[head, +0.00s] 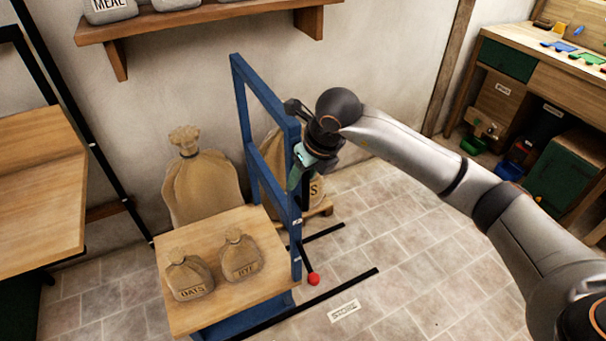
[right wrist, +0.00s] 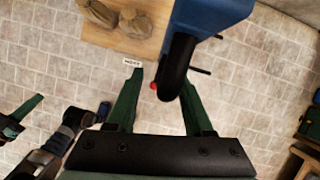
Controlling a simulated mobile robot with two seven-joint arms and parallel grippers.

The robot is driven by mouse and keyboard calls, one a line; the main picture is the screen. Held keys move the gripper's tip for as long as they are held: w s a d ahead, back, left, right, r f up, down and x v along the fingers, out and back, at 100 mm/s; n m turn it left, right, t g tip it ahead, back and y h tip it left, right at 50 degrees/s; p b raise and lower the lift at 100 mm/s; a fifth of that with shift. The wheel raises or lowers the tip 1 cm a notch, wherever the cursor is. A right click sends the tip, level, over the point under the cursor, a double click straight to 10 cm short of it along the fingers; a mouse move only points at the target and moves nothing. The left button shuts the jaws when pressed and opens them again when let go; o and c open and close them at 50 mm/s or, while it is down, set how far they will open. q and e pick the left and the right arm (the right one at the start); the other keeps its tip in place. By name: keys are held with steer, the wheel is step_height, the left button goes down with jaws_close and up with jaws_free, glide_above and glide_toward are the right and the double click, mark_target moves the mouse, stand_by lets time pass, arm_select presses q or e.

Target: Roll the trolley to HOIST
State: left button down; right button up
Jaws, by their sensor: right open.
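The trolley has a wooden deck (head: 190,318) and a tall blue frame (head: 240,85) at its right end. Two small sacks, OATS (head: 190,278) and RYE (head: 240,256), stand on the deck. My right gripper (head: 300,165) is at the frame's upper part. In the right wrist view, the right gripper (right wrist: 162,92) is open, with a black bar (right wrist: 177,65) of the trolley between its green fingers; contact cannot be told. A green and dark part at the wrist view's lower left may be my left gripper; its jaws are unclear.
A small floor label (head: 344,311) lies beside black floor lines (head: 345,291); its lettering is hard to read. A red knob (head: 313,279) is low by the trolley. A large sack (head: 200,185) stands behind. A workbench (head: 520,60) is at right; floor between is clear.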

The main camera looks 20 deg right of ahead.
steer(key=v, duration=1.2)
steer(key=shift+r, duration=0.2)
